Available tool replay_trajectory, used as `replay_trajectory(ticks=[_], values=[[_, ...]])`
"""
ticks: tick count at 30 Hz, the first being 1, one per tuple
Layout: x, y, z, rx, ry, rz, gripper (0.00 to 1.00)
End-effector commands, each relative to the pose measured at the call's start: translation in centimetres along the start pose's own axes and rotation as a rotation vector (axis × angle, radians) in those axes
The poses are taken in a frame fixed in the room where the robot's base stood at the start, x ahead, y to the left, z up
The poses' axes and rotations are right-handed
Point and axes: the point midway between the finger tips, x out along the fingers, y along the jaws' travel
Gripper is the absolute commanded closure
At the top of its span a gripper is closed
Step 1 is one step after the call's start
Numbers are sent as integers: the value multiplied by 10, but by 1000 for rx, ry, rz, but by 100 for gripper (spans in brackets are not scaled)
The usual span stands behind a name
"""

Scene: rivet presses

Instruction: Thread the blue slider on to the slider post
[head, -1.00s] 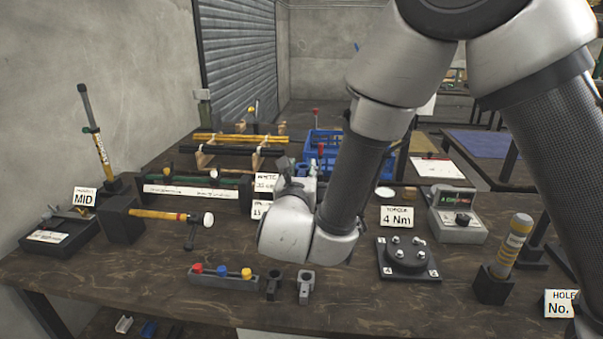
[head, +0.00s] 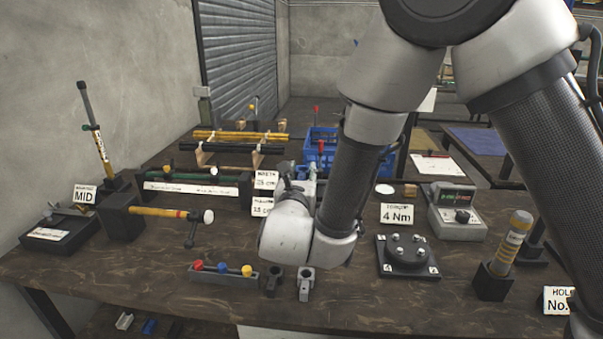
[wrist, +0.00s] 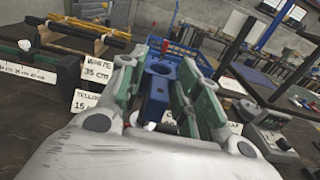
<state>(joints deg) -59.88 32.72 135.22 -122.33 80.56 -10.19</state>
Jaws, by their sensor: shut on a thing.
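My gripper (wrist: 160,95) has green-padded fingers shut on the blue slider (wrist: 153,107), which shows between them in the wrist view. The slider has a round hole at its upper end and is held clear of the bench. In the head view my gripper (head: 300,175) is mostly hidden behind my own wrist, above the middle of the bench. I cannot tell for sure which upright is the slider post. A thin red-topped upright (head: 316,115) stands near the blue crate, beyond my gripper. A tall rod with a yellow lower part (head: 101,145) stands at the far left.
The blue crate (head: 321,141) lies behind my gripper. A dark bracket (head: 271,283) and a grey bracket (head: 306,285) stand at the front, beside a tray of coloured pegs (head: 222,274). A round fixture (head: 407,255) and torque meter (head: 457,212) are on the right.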

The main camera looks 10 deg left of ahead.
Motion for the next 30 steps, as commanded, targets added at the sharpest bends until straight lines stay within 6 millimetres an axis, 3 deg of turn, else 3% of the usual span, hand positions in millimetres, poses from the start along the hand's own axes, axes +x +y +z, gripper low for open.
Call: replay_trajectory(ticks=[30], values=[[1,0,-26,-1,0,0,83]])
